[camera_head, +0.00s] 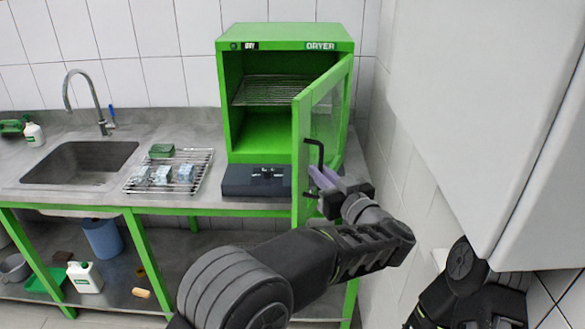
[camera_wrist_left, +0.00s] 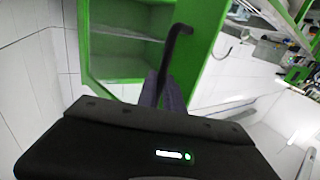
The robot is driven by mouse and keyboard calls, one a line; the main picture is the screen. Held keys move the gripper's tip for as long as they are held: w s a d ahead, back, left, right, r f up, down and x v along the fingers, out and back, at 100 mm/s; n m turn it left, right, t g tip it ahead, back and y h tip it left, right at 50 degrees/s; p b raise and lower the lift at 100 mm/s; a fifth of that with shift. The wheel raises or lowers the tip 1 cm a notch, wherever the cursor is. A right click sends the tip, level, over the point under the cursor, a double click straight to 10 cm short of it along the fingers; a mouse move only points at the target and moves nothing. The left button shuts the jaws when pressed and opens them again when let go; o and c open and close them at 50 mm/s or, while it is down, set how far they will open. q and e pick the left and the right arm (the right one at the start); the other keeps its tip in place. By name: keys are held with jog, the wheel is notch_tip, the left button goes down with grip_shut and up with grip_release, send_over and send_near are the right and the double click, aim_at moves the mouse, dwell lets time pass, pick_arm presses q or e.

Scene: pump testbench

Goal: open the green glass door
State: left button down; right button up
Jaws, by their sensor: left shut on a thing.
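The green dryer cabinet (camera_head: 232,100) stands on the counter with its green-framed glass door (camera_head: 300,130) swung well open toward me, hinged on the right. A black bar handle (camera_head: 318,150) sits on the door's outer face. My left gripper (camera_head: 318,178) is shut on this handle. In the left wrist view its fingers (camera_wrist_left: 163,92) close at the black handle (camera_wrist_left: 180,38), with the green door (camera_wrist_left: 205,50) behind. The exact finger contact is partly hidden. Part of my right arm shows at the lower right of the head view, but its gripper is not visible.
A wire rack (camera_head: 200,158) with small blue-white items lies left of the dryer, beside a sink (camera_head: 75,165). A dark flat box (camera_head: 240,182) sits before the dryer. A white wall cabinet (camera_head: 480,90) fills the right side, close to my arms.

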pick_arm(q)
jog(key=d, duration=0.2)
jog(key=s+d+y, duration=0.1)
jog(key=shift+d+r+n+g, duration=0.25)
jog(key=shift+d+n+g, duration=0.05)
jog(key=shift+d+n, duration=0.1)
pick_arm(e)
jog(key=shift+d, duration=0.25)
pick_arm(q)
jog(key=shift+a, duration=0.1)
jog(key=c, duration=1.5)
grip_release()
jog(key=shift+w+f, duration=0.15)
jog(key=shift+w, duration=0.05)
pick_arm(e)
jog(key=shift+w, duration=0.1)
